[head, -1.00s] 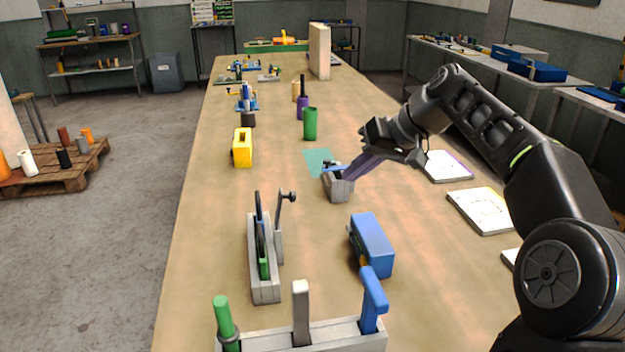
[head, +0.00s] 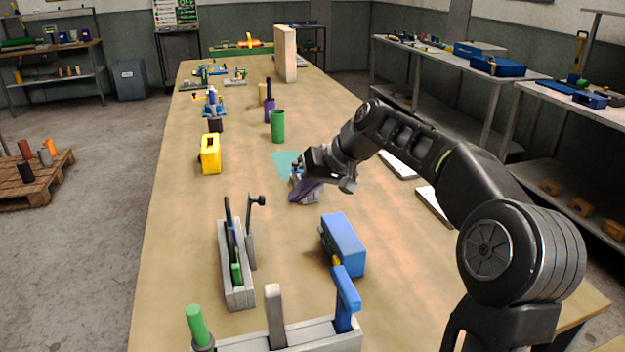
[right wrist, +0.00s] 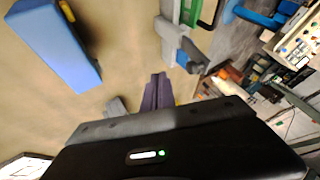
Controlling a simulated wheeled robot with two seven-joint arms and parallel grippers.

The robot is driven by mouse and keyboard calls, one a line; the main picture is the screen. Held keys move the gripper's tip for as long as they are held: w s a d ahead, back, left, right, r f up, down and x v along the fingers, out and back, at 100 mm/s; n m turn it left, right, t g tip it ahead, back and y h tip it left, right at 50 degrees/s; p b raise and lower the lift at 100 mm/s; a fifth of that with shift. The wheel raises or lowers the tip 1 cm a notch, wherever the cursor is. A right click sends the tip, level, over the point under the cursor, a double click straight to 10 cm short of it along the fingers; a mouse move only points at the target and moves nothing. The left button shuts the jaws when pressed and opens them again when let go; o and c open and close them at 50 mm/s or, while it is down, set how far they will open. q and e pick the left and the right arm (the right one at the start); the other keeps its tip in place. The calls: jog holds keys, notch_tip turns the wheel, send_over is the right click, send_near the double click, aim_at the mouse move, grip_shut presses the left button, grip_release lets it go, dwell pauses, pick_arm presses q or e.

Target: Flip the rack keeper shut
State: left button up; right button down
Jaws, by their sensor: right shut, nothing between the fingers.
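The grey rack (head: 238,292) stands on the bench in the head view, holding upright thin plates, one with a green lower part (head: 236,273). A grey upright arm with a dark knob, apparently the keeper (head: 252,225), stands up at the rack's right side, not lying across the plates. My right gripper (head: 300,196) has purple fingers, shut and empty, beyond and to the right of the rack, apart from the keeper. My left gripper is not in view.
A blue box (head: 344,243) stands right of the rack. A tool holder (head: 308,338) is in front. A green cup (head: 277,126) and yellow block (head: 210,154) stand farther back. Bare bench lies left of the rack.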

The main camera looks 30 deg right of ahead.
jog(key=shift+w+a+f+p, duration=0.15)
jog(key=shift+w+a, duration=0.2)
jog(key=shift+a, duration=0.35)
jog(key=shift+w+a+p, duration=0.2)
jog(key=shift+w+a, duration=0.1)
jog(key=shift+a, duration=0.45)
jog(key=shift+w+a+f+p, duration=0.15)
jog(key=shift+w+a, duration=0.2)
jog(key=shift+a, duration=0.35)
jog(key=shift+r, duration=0.15)
jog(key=shift+a+r+g+h+p, duration=0.2)
jog(key=shift+a+g+h+p, duration=0.1)
jog(key=shift+h+p, duration=0.35)
